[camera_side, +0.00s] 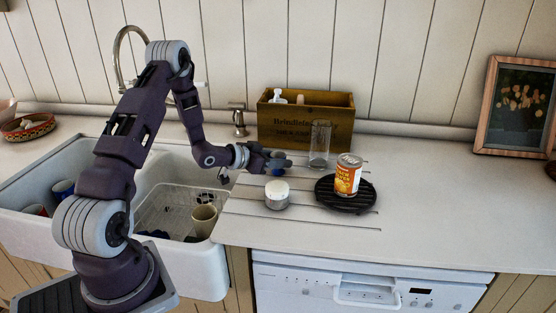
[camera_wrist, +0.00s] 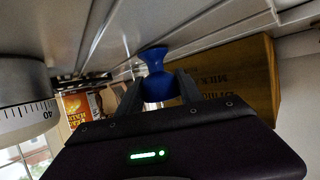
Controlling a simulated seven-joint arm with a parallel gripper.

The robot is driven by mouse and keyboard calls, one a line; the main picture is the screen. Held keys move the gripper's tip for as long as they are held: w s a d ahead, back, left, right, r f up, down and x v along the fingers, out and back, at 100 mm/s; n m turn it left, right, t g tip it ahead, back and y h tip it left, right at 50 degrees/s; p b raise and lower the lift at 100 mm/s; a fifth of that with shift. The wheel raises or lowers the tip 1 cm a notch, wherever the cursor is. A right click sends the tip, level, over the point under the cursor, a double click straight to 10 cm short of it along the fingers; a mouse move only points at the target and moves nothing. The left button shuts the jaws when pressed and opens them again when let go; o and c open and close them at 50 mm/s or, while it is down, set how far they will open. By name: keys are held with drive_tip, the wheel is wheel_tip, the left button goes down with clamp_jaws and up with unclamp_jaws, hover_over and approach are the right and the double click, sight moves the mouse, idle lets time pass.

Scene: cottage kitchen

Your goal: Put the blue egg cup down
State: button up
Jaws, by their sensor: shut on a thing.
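The blue egg cup (camera_wrist: 154,80) is between the two dark fingers of my gripper (camera_wrist: 158,92) in the wrist view, and the jaws are shut on it. Its flared end points to the top of that picture, towards the pale grooved counter (camera_wrist: 230,25). I cannot tell whether it touches the counter. In the side view my gripper (camera_side: 280,163) is low over the draining grooves, right of the sink and behind a white round timer (camera_side: 277,196). The egg cup is small and hard to make out there.
A clear glass (camera_side: 319,146) stands just right of my gripper, before a wooden crate (camera_side: 290,126). An orange-labelled can (camera_side: 348,177) stands on a black trivet (camera_side: 364,202). The sink (camera_side: 212,258) holds a rack with a beige cup (camera_side: 204,220).

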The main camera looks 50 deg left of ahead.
drive_tip(key=o, duration=1.4)
drive_tip(key=shift+f, duration=0.15)
drive_tip(key=v, duration=1.1)
drive_tip(key=shift+s+r, duration=0.25)
drive_tip(key=shift+r, duration=0.15)
drive_tip(key=s+d+r+g+y, duration=0.3)
drive_tip(key=d+r+g+y, duration=0.15)
drive_tip(key=d+r, duration=0.65)
drive_tip(key=s+d+r+g+h, duration=0.1)
drive_tip(key=s+d+r+h, duration=0.1)
drive_tip(key=s+d, duration=0.5)
drive_tip(key=s+d+r+g+h, duration=0.2)
drive_tip(key=s+d, duration=0.4)
drive_tip(key=s, duration=0.6)
drive_tip(key=shift+s+d, duration=0.15)
drive_tip(key=shift+d, duration=0.25)
drive_tip(key=shift+r+g+h, duration=0.2)
drive_tip(key=shift+g+h, duration=0.05)
